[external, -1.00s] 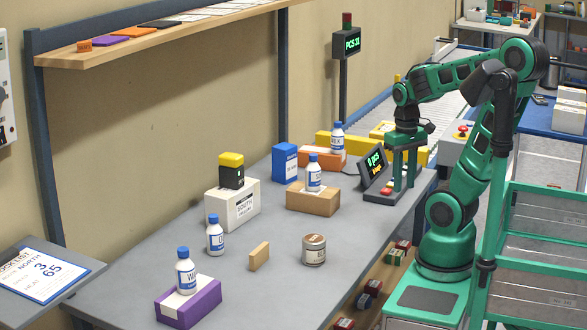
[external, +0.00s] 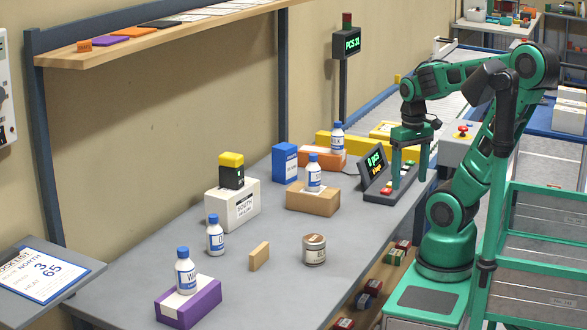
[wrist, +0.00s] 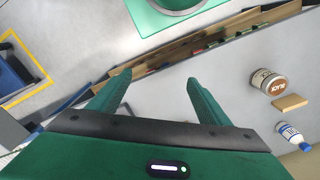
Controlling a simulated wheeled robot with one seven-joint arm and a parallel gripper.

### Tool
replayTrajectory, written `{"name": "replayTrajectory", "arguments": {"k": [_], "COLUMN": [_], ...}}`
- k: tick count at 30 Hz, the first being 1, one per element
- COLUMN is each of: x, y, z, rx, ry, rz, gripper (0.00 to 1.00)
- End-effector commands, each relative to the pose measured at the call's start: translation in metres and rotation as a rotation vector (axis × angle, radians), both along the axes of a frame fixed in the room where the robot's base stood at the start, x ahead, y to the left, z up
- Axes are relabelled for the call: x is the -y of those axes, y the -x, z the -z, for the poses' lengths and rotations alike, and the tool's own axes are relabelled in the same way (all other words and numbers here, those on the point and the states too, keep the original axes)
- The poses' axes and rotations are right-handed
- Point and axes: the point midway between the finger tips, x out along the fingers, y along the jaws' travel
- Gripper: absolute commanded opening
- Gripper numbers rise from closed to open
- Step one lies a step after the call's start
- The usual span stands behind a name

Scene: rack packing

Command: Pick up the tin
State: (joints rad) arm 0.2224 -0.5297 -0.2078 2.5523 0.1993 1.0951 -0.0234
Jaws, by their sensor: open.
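The tin (external: 314,249) is a short round can with a brown lid and a pale label, standing upright on the grey table (external: 130,285) near its right edge. In the wrist view the tin (wrist: 270,82) shows at the right, beside a small wooden block (wrist: 290,102). My gripper (external: 409,184) is open and empty, fingers pointing down, above the far right part of the table near the display console. It is well away from the tin. In the wrist view both fingers (wrist: 155,85) are spread with nothing between them.
A wooden block (external: 259,256) stands left of the tin. White bottles stand on the table (external: 215,235), on a purple box (external: 190,305) and on a brown box (external: 313,201). A console (external: 376,175) is near my gripper. The table around the tin is mostly clear.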

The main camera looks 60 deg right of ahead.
Motion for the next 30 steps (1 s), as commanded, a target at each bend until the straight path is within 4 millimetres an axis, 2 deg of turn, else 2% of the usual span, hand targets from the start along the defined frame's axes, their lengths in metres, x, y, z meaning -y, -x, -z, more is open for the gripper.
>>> {"name": "replayTrajectory", "arguments": {"k": [6,7,17,22,26,30], "x": [0.000,-0.001,-0.016,-0.030,-0.049,-0.079], "y": [-0.002,-0.003,-0.034,-0.055,-0.076,-0.098], "z": [-0.041,-0.042,-0.019,-0.001,0.021,0.046], "rx": [0.003,-0.004,-0.044,-0.073,-0.109,-0.158], "ry": [0.002,0.000,-0.028,-0.068,-0.134,-0.246], "rz": [-0.001,0.001,0.045,0.080,0.125,0.194], "gripper": [0.71,0.71,0.71,0.71,0.71,0.71]}}
